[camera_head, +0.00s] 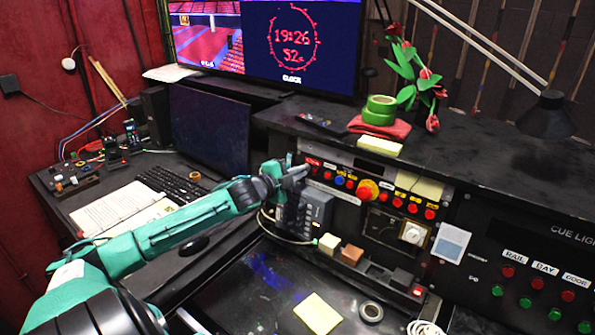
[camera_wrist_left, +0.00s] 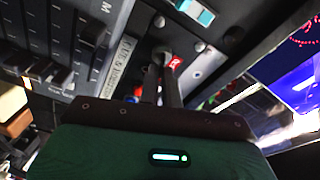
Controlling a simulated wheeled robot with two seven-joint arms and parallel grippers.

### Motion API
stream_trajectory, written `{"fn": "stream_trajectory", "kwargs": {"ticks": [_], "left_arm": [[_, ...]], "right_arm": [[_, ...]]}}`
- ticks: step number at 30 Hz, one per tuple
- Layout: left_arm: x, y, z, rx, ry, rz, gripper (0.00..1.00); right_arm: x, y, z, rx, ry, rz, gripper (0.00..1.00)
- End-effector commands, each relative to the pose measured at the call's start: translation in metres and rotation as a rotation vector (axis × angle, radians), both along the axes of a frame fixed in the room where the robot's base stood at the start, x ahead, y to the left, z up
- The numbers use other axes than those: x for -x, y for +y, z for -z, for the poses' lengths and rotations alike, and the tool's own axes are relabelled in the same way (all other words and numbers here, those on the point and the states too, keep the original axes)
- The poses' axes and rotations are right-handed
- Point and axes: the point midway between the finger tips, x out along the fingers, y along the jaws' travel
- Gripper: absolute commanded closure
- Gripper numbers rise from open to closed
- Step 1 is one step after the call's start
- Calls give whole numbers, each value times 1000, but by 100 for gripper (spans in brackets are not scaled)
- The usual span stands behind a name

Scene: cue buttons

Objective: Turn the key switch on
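My left gripper (camera_head: 300,170) is at the left end of the button panel, beside a red label (camera_head: 313,161). In the left wrist view its two fingers (camera_wrist_left: 161,82) point at the panel with only a narrow gap between them. A small dark grey piece (camera_wrist_left: 160,51), which may be the key switch, shows right at the fingertips. The fingers cover part of it, so I cannot tell whether they grip it or which way it is turned. In the head view the gripper hides this spot. My right gripper is not in view.
The panel has a large red-and-yellow button (camera_head: 367,190), several small buttons and a white knob (camera_head: 411,233). A grey box (camera_head: 316,208) stands below the gripper. Green tape (camera_head: 379,108) lies on a red cloth (camera_head: 380,127) above. A monitor (camera_head: 290,45) stands behind.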

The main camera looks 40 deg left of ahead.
Motion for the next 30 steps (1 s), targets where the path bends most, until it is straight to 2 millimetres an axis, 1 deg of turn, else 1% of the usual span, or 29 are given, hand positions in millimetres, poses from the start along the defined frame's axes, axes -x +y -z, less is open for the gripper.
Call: {"fn": "stream_trajectory", "kwargs": {"ticks": [6, 13, 21, 30], "left_arm": [[0, 0, 1, -168, 22, 26, 100], [0, -1, 3, -288, 35, 43, 100], [1, -1, 4, -352, 42, 53, 100], [1, -1, 4, -361, 43, 54, 100]], "right_arm": [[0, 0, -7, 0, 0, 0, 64], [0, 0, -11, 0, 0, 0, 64], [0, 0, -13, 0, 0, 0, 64], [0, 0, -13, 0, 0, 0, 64]]}}
